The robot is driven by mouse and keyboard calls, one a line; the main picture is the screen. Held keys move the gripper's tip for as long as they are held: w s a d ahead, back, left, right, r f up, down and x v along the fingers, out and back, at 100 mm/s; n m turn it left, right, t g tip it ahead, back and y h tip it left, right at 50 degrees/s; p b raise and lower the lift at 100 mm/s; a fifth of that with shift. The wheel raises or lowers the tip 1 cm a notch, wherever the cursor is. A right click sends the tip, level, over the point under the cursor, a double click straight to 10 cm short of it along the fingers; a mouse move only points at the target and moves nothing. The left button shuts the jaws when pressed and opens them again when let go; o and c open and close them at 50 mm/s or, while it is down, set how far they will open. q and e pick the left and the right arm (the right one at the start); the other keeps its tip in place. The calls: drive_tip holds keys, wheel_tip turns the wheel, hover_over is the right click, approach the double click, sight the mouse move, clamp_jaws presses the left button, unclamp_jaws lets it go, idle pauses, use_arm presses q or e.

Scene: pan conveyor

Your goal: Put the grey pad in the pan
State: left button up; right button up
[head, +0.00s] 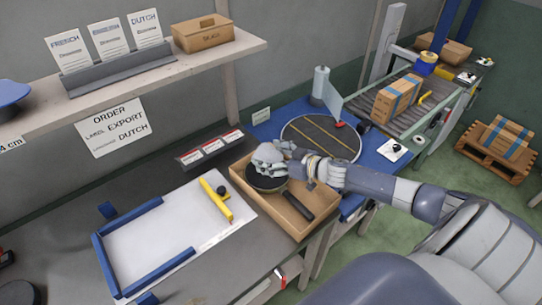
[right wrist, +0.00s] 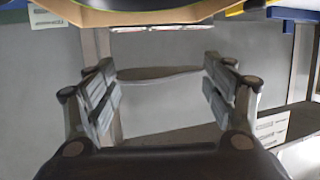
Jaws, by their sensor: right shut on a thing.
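A dark round pan (head: 264,185) lies in an open cardboard box (head: 243,202), its handle pointing toward the lower right. My right gripper (head: 268,160) is right over the pan and hides part of it. In the right wrist view the two fingers (right wrist: 161,95) stand apart with a thin grey disc, the grey pad (right wrist: 158,74), seen edge-on between them. The gripper is shut on it. In the head view I cannot tell the pad from the gripper, nor whether it touches the pan. My left gripper is not in view.
A white sheet (head: 165,238) with blue edge bars and a yellow tool (head: 216,199) lies left of the box. A round dark plate (head: 320,138) is behind it on a blue table. A roller conveyor (head: 395,112) carries a carton. A shelf (head: 130,80) runs above the bench.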

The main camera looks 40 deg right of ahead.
sight(272, 158)
drive_tip(key=shift+s+d+r, duration=0.1)
drive_tip(key=shift+s+r, duration=0.05)
drive_tip(key=shift+r, duration=0.05)
wheel_tip(272, 158, down, 7)
drive_tip(key=b, duration=0.4)
drive_tip(key=shift+f+b, duration=0.15)
drive_tip(key=shift+b, duration=0.2)
drive_tip(key=o, duration=0.7)
drive_tip(key=shift+o, duration=0.2)
wheel_tip(272, 158, up, 10)
drive_tip(key=shift+r, duration=0.1)
